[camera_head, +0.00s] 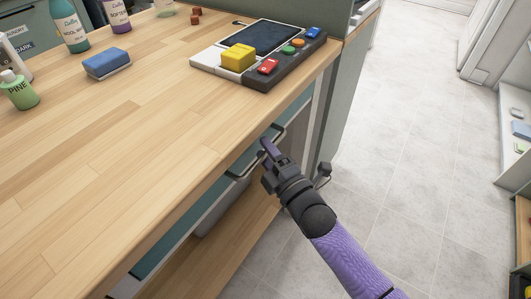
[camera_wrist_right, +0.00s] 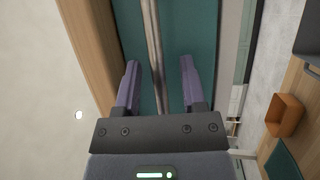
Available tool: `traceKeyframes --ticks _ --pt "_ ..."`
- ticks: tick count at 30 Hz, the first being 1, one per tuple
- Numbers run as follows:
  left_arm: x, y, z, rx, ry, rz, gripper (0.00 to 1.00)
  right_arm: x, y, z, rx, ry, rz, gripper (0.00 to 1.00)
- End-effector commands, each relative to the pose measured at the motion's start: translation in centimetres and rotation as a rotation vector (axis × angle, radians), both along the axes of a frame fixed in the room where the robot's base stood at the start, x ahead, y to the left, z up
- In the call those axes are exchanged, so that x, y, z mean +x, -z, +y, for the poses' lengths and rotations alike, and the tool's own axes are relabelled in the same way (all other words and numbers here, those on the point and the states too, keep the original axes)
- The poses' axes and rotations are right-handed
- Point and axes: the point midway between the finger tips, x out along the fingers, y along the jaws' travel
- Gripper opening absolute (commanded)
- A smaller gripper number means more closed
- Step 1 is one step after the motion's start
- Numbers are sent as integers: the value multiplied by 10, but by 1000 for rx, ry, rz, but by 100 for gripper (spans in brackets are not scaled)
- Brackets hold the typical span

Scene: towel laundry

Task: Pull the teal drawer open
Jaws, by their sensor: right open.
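The teal drawer (camera_head: 160,257) sits under the front edge of the wooden worktop, and its front looks flush under the edge. Its bar handle (camera_head: 281,131) sticks out from the front. My right gripper (camera_head: 266,146) is at the handle, partly covering it. In the right wrist view the teal front (camera_wrist_right: 178,28) fills the middle, and the metal handle (camera_wrist_right: 152,35) runs between the two purple fingers of my right gripper (camera_wrist_right: 159,78). The fingers are apart, one on each side of the bar, with gaps showing. My left gripper is out of view.
On the worktop (camera_head: 140,150) are a blue sponge (camera_head: 106,63), a green bottle (camera_head: 18,90), other bottles and a control panel (camera_head: 268,50) with a yellow block (camera_head: 238,57). A lower wooden shelf (camera_head: 215,255) lies beneath. The tiled floor (camera_head: 420,120) at right is clear.

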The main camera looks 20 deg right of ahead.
Motion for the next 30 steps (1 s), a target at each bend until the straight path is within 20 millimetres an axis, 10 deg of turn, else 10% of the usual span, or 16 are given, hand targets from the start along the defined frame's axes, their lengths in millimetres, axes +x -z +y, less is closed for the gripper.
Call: traceKeyframes --ticks 8,16,30 --pt "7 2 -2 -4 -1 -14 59 3 -1 1 0 0 1 52" --pt "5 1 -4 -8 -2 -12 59 3 -1 1 1 0 1 0" --pt "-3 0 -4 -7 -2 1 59 2 0 1 0 0 2 0"
